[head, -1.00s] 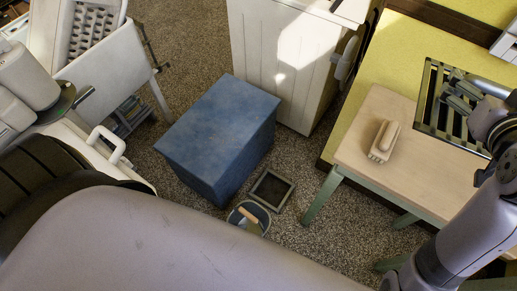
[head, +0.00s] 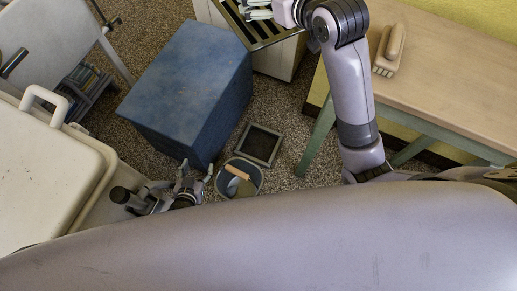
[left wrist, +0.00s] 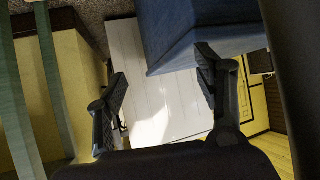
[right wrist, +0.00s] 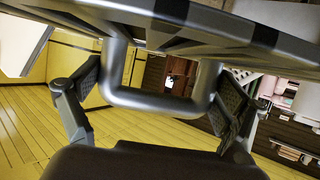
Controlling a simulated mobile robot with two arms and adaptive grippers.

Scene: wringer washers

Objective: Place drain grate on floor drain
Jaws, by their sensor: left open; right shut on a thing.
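The drain grate (head: 268,36), a dark slatted plate with a metal frame, is at the top of the head view, held up in the air by my right gripper (head: 258,8). In the right wrist view, the grate's U-shaped metal handle (right wrist: 160,102) sits between the right fingers, which are shut on it. The floor drain (head: 260,145) is a dark square recess with a grey frame, uncovered, below the grate in the head view. My left gripper (head: 192,183) is open and empty, low beside the bucket; its spread fingers (left wrist: 162,95) show in the left wrist view.
A blue box (head: 190,85) stands just left of the drain. A small bucket (head: 238,178) with a wooden-handled tool stands close in front of it. A wooden table (head: 450,90) with a brush (head: 390,50) is at right. A white container (head: 50,170) is at left.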

